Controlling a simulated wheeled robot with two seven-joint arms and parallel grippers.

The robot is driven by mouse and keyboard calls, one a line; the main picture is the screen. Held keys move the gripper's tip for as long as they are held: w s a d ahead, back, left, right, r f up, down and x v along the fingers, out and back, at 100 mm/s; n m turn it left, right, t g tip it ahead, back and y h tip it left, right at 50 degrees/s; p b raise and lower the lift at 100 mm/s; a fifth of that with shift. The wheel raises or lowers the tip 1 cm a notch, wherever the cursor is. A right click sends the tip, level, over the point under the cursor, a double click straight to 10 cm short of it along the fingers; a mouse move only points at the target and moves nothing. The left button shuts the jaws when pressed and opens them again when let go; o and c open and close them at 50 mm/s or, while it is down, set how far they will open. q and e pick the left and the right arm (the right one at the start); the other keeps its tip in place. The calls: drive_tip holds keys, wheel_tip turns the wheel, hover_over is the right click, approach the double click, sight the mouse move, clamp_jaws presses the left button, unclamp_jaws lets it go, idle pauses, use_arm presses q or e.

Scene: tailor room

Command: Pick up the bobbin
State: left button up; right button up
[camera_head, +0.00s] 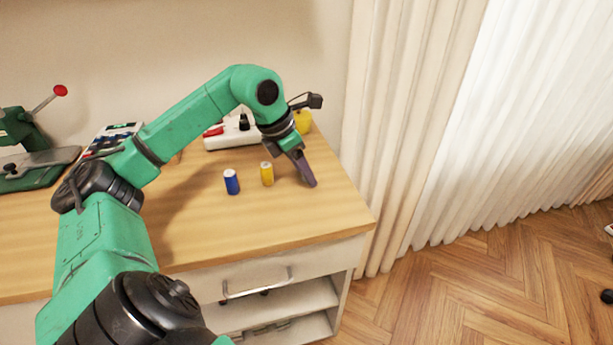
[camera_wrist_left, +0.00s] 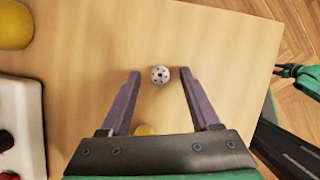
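The bobbin (camera_wrist_left: 160,75), a small round white top with dark holes, shows in the left wrist view on the wooden table. It lies between the fingertip ends of my left gripper (camera_wrist_left: 160,82), with a gap on both sides. My left gripper is open and empty, fingers pointing down at the table. In the head view this gripper (camera_head: 306,178) is right of the yellow spool, and I cannot make out the bobbin there. Green and dark parts at the right edge of the wrist view may be my right arm; its gripper is unclear.
A yellow spool (camera_head: 267,174) and a blue spool (camera_head: 232,182) stand left of the gripper. A white tray (camera_head: 228,138) and a yellow object (camera_head: 303,121) are behind the arm. A green machine (camera_head: 28,150) is at far left. The table's front is clear.

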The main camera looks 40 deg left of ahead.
use_arm(q)
clamp_jaws()
drive_tip(key=shift+r, duration=0.1)
